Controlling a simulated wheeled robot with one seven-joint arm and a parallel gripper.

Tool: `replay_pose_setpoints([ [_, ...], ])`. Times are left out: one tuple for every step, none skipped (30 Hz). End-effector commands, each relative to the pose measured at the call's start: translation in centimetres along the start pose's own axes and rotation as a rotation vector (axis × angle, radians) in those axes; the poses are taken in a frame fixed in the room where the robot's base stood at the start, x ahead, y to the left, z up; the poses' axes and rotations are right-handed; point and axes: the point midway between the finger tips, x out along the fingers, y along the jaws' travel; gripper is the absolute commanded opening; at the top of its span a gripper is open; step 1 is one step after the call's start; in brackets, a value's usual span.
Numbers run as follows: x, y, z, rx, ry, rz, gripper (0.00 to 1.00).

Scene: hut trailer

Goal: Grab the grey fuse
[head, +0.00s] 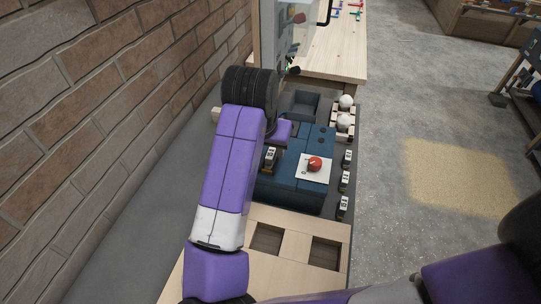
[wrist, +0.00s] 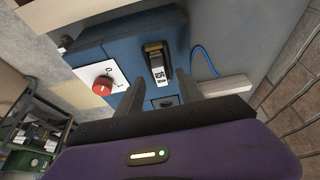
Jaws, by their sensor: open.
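A dark grey fuse with a white numbered label (wrist: 159,70) stands in a blue box (wrist: 123,50). It also shows in the head view (head: 269,156), on the left part of the box (head: 310,194). My gripper (wrist: 159,88) is open, its two dark fingers on either side of the line to the fuse. The fuse appears just beyond the fingertips, with nothing held. In the head view my arm and purple hand hide part of the box, and the fingers are hard to make out. Several similar labelled fuses (head: 344,181) stand along the right edge of the bench.
A red knob on a white plate (head: 314,165) sits on the box beside the fuse, left of it in the wrist view. A blue cable (wrist: 205,61) runs right of the fuse there. A brick wall (head: 90,90) bounds the left side. White round objects (head: 344,121) stand behind.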

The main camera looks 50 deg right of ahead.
Motion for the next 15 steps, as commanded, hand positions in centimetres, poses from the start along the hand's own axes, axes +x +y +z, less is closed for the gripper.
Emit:
replay_pose_setpoints([
  [0.5,0.1,-0.2,-0.001,-0.003,0.002,0.44],
  [1.0,0.0,-0.2,-0.001,-0.002,0.002,0.44],
  [1.5,0.0,-0.2,-0.001,-0.002,0.001,0.44],
  [1.9,0.0,-0.2,-0.001,-0.001,0.001,0.44],
  [2.2,0.0,-0.2,-0.001,0.000,0.001,0.44],
  [2.5,0.0,-0.1,-0.001,-0.001,0.001,0.44],
  [2.7,0.0,-0.1,-0.001,-0.001,0.000,0.44],
  [2.8,0.0,-0.1,-0.001,0.000,0.000,0.44],
  [2.9,0.0,-0.1,-0.001,0.000,-0.001,0.44],
  [2.9,0.0,-0.1,0.000,0.000,-0.001,0.44],
  [2.9,0.0,-0.1,0.000,0.001,-0.001,0.44],
  [2.9,0.0,-0.1,0.000,0.001,-0.001,0.44],
  [2.9,0.0,-0.1,0.000,0.001,-0.001,0.44],
  [2.9,0.0,-0.1,0.000,0.001,-0.001,0.44],
  [2.9,0.0,-0.1,0.000,0.001,-0.001,0.40],
])
